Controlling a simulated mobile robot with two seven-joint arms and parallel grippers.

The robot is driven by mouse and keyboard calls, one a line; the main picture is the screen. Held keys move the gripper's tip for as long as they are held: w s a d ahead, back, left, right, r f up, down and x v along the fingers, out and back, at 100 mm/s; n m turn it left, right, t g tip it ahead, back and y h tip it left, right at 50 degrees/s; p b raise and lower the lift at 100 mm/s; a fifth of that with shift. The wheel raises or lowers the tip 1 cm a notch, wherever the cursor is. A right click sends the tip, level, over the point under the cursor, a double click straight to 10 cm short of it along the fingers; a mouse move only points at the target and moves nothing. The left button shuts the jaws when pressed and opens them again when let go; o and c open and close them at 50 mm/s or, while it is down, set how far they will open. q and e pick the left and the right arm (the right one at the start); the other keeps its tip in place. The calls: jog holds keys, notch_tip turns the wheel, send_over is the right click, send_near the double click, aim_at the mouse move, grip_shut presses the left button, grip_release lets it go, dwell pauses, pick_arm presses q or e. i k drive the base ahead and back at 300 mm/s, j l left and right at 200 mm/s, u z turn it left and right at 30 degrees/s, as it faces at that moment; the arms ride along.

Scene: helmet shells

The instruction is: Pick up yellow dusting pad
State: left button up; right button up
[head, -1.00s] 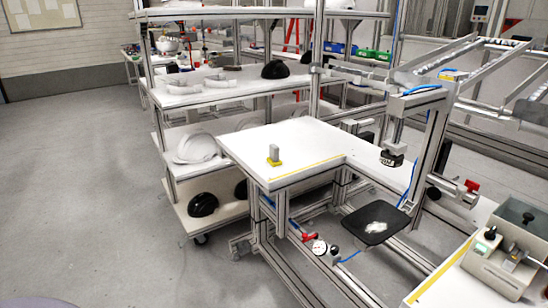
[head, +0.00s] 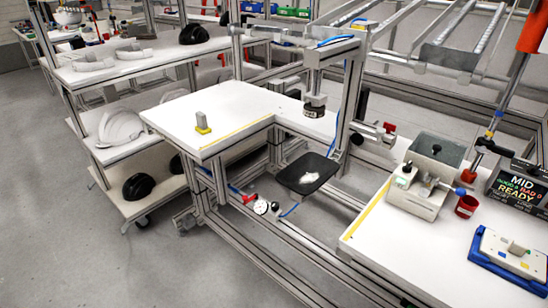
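The yellow dusting pad (head: 203,129) sits on the white workbench top (head: 235,104), near its front left corner. A grey upright handle block (head: 201,117) stands on the yellow base. Neither of my grippers shows in the head view, so their distance from the pad cannot be told.
A rack with white and black helmet shells (head: 121,129) stands left of the bench. A black tray (head: 305,174) sits in the bench's recess, beside a metal frame (head: 346,98). A second white table (head: 440,240) at the right carries a grey machine (head: 422,190) and a blue-and-white fixture (head: 510,253). Open floor lies at left.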

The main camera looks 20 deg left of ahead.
aim_at(202, 128)
jog(key=j+z, duration=0.1)
jog(key=z, duration=0.2)
jog(key=j+z, duration=0.15)
jog(key=z, duration=0.15)
jog(key=j+z, duration=0.35)
jog(key=j, duration=0.45)
jog(key=j+z, duration=0.2)
jog(key=j, duration=1.25)
jog(key=k+j, duration=0.15)
jog(key=j, duration=0.55)
jog(key=j+z, duration=0.1)
jog(key=j, duration=0.55)
jog(key=k, duration=0.05)
